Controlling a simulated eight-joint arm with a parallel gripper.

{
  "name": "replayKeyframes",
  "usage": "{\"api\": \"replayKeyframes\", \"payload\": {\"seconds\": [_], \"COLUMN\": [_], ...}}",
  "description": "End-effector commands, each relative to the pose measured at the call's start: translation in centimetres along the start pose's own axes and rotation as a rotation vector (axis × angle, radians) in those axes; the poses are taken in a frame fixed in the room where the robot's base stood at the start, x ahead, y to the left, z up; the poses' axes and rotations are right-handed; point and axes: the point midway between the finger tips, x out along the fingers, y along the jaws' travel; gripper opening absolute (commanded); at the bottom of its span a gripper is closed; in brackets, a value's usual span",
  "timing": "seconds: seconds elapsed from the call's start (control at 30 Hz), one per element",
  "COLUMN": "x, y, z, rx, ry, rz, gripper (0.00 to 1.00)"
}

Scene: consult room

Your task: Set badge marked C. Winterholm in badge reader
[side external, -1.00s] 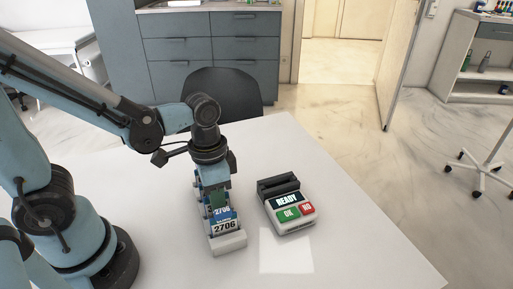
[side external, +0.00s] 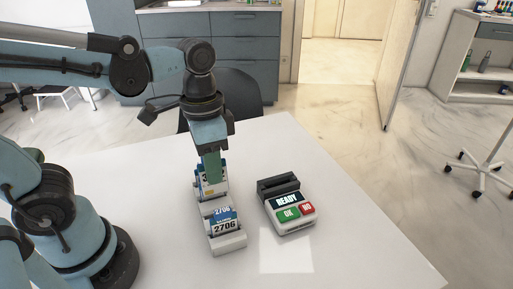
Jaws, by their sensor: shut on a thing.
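My gripper (side external: 210,158) points down above the badge stand and is shut on a narrow green piece (side external: 213,168), which looks like a badge. Its print does not show, so I cannot tell whose it is. Just behind and below it, a white and blue badge (side external: 203,186) stands upright in the stand. A blue and white badge reading 2706 (side external: 225,224) stands at the front of the light stand (side external: 230,243). No name is legible on any badge. The badge reader (side external: 290,212) sits right of the stand, with a dark slot block at its back and a READY screen.
The reader has a green OK button (side external: 289,214) and a red button (side external: 307,208). The white table (side external: 350,240) is clear around the reader and to its right. A dark chair (side external: 240,88) stands behind the table's far edge.

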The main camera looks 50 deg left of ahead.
Motion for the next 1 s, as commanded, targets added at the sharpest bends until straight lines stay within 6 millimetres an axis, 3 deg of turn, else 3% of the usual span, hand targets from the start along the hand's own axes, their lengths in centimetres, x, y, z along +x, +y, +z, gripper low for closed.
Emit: {"api": "replayKeyframes", "payload": {"seconds": [0.27, 0.7, 1.0], "x": [-1.4, -1.7, -0.7], "y": [-0.1, -1.4, -1.8], "z": [-1.2, -10.9, -14.7], "rx": [0.001, 0.001, 0.001], "ry": [-0.001, -0.001, 0.001], "rz": [-0.006, -0.059, -0.079], "gripper": [0.0, 0.0, 0.0]}}
